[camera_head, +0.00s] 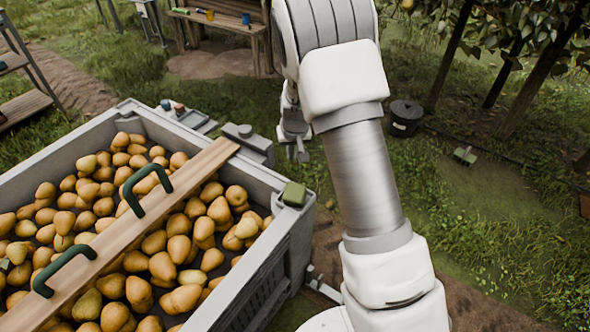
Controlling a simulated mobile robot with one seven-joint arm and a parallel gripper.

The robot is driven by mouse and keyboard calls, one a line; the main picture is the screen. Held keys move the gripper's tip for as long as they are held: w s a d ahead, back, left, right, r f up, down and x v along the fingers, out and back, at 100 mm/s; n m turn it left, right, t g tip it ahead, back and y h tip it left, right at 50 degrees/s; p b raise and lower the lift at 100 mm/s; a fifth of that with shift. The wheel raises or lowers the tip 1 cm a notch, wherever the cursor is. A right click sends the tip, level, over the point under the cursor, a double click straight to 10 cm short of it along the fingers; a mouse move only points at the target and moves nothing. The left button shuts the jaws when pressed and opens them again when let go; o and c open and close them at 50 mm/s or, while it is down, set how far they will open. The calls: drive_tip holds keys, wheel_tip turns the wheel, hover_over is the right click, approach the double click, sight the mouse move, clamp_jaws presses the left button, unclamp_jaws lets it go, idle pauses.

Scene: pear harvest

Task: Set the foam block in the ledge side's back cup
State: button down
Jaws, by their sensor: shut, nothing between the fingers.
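A small olive-green block (294,194), which looks like the foam block, sits on the right corner of the large grey crate (274,258). I cannot tell whether it rests in a cup there. My gripper (299,152) hangs just outside the crate's far right side, beyond the block and apart from it. It is shut and empty, partly hidden by my own arm. A grey ledge (205,127) with small items runs along the crate's far side, with a grey raised fitting (246,138) at its right. No cup is clearly distinguishable.
Many pears (165,262) fill the crate. A wooden plank (122,232) with two green handles lies across it. A wooden bench (222,24) stands behind, a dark bucket (405,118) and trees to the right. Open grass lies right of my arm.

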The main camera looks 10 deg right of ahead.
sight(294, 194)
wheel_tip(294, 194, down, 9)
drive_tip(key=b, duration=0.3)
drive_tip(key=shift+s, duration=0.45)
drive_tip(key=shift+s, duration=0.1)
